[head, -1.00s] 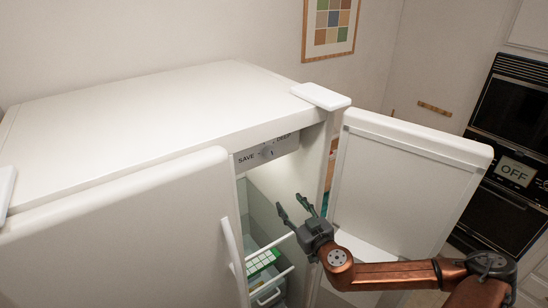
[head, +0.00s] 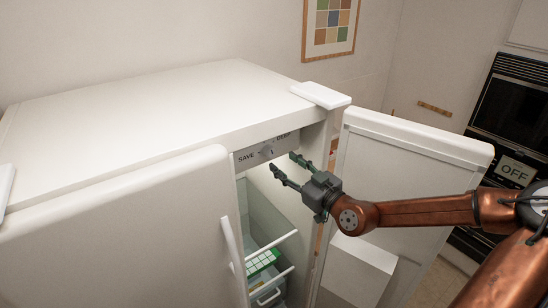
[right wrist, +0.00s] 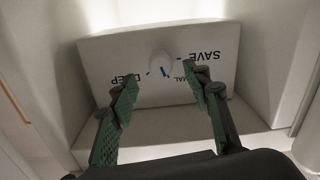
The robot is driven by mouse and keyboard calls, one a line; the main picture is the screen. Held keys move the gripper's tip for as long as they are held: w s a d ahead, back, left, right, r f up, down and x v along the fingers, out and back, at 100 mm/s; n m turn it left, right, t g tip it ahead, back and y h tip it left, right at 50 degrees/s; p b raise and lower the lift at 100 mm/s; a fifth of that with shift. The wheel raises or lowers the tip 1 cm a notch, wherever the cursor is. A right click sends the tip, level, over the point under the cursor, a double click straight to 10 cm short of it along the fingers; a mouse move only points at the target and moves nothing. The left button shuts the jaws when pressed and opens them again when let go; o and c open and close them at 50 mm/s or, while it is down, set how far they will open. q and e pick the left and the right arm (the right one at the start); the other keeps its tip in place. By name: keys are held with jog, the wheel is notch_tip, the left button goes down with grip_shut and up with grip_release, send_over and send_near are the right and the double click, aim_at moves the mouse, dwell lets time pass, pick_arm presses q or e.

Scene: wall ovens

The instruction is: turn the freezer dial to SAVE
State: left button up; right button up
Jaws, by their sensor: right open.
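The freezer dial is a small round white knob (right wrist: 161,64) on a grey panel (right wrist: 110,52) in the right wrist view, where the lettering is upside down. SAVE is right of the knob, DEEP left, and a middle word is partly hidden by a finger. Small blue marks show by the knob; its exact setting is unclear. In the head view the dial (head: 266,152) is small, under the freezer's top edge. My right gripper (head: 283,162) is open and empty in front of the panel; its fingertips (right wrist: 160,76) lie either side of the knob, apart from it.
The right freezer door (head: 400,165) stands open, with my right arm reaching across it. The left door (head: 120,230) is closed. Inside are wire shelf rails and a green-and-white item (head: 262,262). A wall oven (head: 515,110) reading OFF stands at right.

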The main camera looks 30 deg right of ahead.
aim_at(273, 154)
jog(key=shift+w+f, duration=0.2)
jog(key=shift+w, duration=0.25)
jog(key=shift+w+a+r+b, duration=0.1)
jog(key=shift+w+b, duration=0.15)
jog(key=shift+b, duration=0.1)
jog(key=shift+w+b, duration=0.85)
jog(key=shift+w, duration=0.2)
jog(key=shift+w+r+p, duration=0.2)
jog(key=shift+r+p, duration=0.15)
jog(key=shift+p, duration=0.05)
jog(key=shift+w, duration=0.25)
jog(key=shift+w+p, duration=0.4)
jog(key=shift+w, duration=0.05)
jog(key=shift+w+a+f, duration=0.2)
jog(key=shift+w+f, duration=0.05)
jog(key=shift+w, duration=0.1)
jog(key=shift+c, duration=0.6)
